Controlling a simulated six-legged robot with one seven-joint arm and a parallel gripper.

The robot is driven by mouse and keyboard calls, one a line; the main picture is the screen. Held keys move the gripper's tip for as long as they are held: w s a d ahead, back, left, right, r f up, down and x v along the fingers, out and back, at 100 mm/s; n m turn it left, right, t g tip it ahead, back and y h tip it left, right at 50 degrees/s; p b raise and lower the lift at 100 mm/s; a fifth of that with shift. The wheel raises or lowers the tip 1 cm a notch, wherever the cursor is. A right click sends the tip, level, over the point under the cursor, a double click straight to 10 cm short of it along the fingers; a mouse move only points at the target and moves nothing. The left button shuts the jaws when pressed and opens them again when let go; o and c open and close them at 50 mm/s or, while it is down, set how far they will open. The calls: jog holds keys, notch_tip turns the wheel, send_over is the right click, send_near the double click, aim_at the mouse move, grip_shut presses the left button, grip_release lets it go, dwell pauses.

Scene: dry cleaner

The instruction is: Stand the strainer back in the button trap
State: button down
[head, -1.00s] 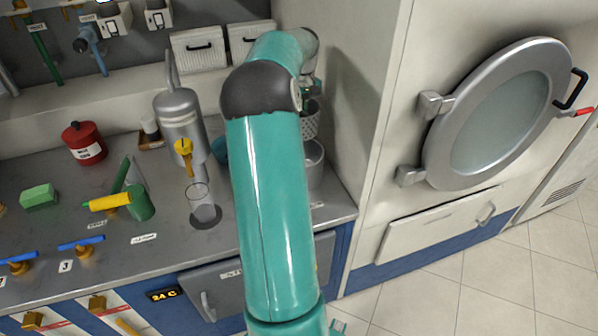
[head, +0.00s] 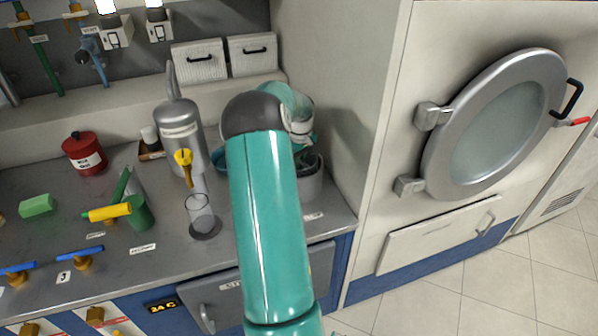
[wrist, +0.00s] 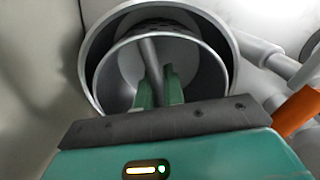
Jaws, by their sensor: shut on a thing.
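My gripper (wrist: 160,84) is shut on the strainer's upright central rod (wrist: 151,58) in the wrist view. The strainer (wrist: 120,58) is a round grey basket with small holes in its wall. It sits within the round mouth of the button trap (wrist: 92,50), its rim showing as a smaller ring inside the trap's ring. Whether it rests on the bottom cannot be seen.
A steel cylinder (head: 180,130) with a yellow valve (head: 183,157) and a clear glass (head: 199,212) stand left of my arm. A tall white wall rises right of the trap. An orange part (wrist: 298,110) shows at the wrist view's right edge.

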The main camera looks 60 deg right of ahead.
jog(key=shift+f, duration=1.5)
jog(key=shift+f, duration=0.1)
jog(key=c, duration=1.5)
grip_release()
jog(key=r, duration=1.2)
jog(key=shift+d+r, duration=0.1)
jog(key=shift+d, duration=0.1)
